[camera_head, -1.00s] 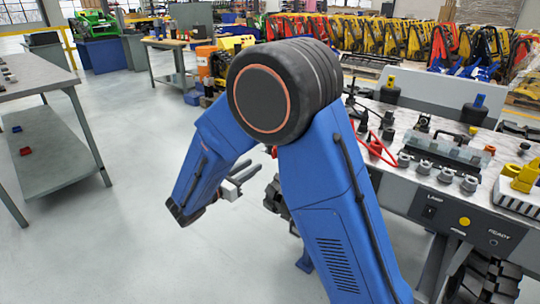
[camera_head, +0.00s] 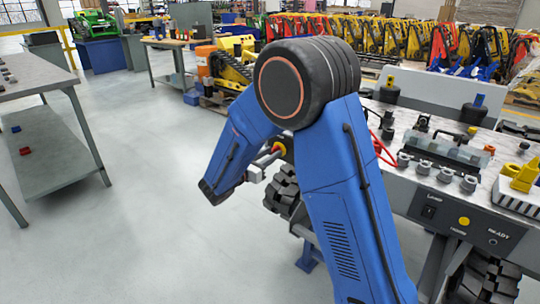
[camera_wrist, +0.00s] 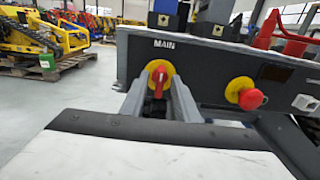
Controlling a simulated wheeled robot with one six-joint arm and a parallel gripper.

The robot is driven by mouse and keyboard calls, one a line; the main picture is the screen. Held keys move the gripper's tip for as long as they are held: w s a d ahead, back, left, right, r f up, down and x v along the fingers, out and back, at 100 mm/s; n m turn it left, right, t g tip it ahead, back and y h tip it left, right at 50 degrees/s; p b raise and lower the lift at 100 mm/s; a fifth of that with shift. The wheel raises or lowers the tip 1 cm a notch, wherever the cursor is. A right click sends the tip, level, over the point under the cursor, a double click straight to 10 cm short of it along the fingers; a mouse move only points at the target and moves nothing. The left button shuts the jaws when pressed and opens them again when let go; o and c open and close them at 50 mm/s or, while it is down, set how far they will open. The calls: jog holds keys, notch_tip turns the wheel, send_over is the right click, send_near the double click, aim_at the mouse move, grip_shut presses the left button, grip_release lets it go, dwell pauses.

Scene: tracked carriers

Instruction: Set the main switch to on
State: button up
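The main switch (camera_wrist: 160,72) is a red handle on a round yellow plate, under the word MAIN on the grey panel in the wrist view. Its handle looks roughly upright. In the head view, its yellow and red (camera_head: 279,148) show at the bench end, partly behind my arm. My gripper (camera_wrist: 160,98) is open, its two grey fingers pointing at the switch, one on either side of the handle's lower part. I cannot tell whether they touch it. In the head view my gripper (camera_head: 257,172) is close to the bench end.
A red mushroom button (camera_wrist: 250,98) on yellow sits right of the switch. The bench front has a LAMP switch (camera_head: 428,212), a yellow button (camera_head: 463,221) and a dark READY indicator (camera_head: 492,242). A black track (camera_head: 284,193) lies below. The floor at left is open.

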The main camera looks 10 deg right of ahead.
grip_shut()
jog(key=shift+m, duration=0.3)
jog(key=m, duration=1.7)
jog(key=shift+s+d+f, duration=0.15)
jog(key=shift+s+f, duration=0.05)
jog(key=shift+f, duration=0.05)
dwell(0.4)
